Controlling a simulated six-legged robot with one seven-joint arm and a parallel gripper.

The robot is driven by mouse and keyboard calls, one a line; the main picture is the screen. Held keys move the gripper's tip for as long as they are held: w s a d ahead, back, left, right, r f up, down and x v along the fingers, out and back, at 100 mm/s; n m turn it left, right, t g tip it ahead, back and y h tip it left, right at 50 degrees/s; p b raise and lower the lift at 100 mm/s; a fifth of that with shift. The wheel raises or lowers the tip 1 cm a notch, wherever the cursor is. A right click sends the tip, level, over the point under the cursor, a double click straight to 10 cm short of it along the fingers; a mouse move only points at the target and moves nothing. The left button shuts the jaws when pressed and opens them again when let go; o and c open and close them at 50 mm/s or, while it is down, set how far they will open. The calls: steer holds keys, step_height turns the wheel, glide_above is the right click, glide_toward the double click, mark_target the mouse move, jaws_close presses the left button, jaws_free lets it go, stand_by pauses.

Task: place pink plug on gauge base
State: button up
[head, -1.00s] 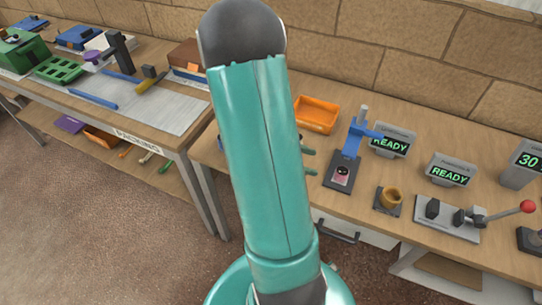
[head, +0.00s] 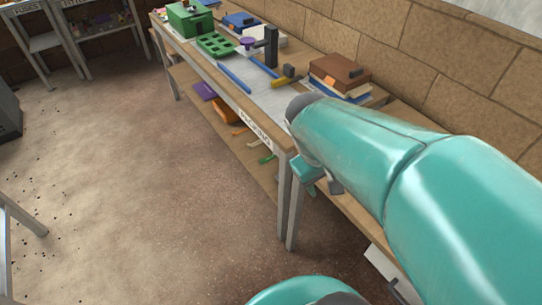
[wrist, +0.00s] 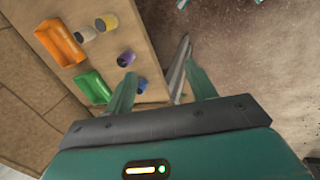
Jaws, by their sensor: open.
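My gripper (wrist: 160,72) is open in the wrist view, its two teal fingers spread, with nothing between them. The fingers hang over the edge of a wooden bench (wrist: 128,20). In the head view my gripper (head: 316,182) is partly hidden below my arm, at the near edge of the benches. I cannot make out the pink plug in either current view. The gauge base is outside both current views.
In the wrist view, an orange tray (wrist: 60,42), a green tray (wrist: 93,86) and several small cylinders, including a purple one (wrist: 126,58), are on the bench. In the head view the packing bench (head: 228,84) holds a green box (head: 190,18); open floor lies left.

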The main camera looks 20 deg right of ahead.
steer(key=a+r+m+t+y, duration=0.1)
steer(key=a+r+t+y, duration=0.2)
steer(key=a, duration=0.8)
step_height(320, 180, up, 5)
steer(key=shift+a+f+t, duration=0.15)
steer(key=shift+t, duration=1.05)
